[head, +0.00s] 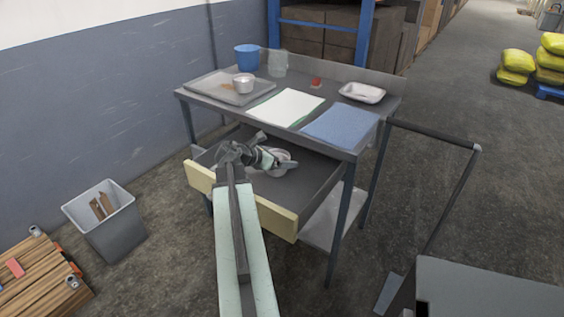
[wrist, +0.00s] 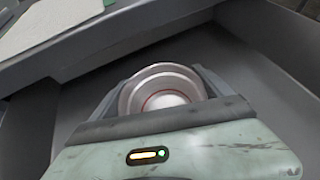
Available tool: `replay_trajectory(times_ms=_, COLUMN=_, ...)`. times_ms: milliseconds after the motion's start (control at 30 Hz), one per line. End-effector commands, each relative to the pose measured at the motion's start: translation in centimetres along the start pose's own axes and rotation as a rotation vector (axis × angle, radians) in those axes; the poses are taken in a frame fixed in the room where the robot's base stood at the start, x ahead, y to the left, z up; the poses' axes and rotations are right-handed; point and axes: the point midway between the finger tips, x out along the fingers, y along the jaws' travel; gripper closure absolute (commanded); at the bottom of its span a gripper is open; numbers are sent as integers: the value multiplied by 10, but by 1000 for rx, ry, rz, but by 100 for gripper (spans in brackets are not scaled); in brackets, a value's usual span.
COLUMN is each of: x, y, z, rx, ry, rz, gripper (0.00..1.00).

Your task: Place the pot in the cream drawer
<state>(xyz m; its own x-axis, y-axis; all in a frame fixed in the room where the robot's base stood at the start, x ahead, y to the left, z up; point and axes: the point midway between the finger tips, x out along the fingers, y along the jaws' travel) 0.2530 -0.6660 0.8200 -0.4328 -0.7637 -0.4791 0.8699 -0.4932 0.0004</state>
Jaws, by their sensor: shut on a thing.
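The cream drawer (head: 277,218) is pulled out from under the grey worktable, its cream front facing me. My gripper (head: 287,163) is inside the open drawer space and shut on a round, pale metal pot (head: 280,155). In the wrist view the pot (wrist: 163,87) sits between the two fingers (wrist: 165,85), its round face with a thin red ring towards the camera. The grey drawer floor (wrist: 265,95) shows around it. I cannot tell whether the pot touches the drawer floor.
A grey bin (head: 108,222) stands at left. The drawer floor around the pot looks bare.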

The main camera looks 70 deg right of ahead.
Motion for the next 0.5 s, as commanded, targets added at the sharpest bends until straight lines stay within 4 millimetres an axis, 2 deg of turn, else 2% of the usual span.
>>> replay_trajectory(times_ms=200, x=1, y=0, z=-3, rx=0, ry=0, rz=0, gripper=53)
replay_trajectory(times_ms=233, x=1, y=0, z=-2, rx=0, ry=0, rz=0, gripper=5)
replay_trajectory(times_ms=267, x=0, y=0, z=-2, rx=0, ry=0, rz=0, gripper=0)
replay_trajectory(times_ms=500, x=-1, y=0, z=0, rx=-1, ry=0, rz=1, gripper=0)
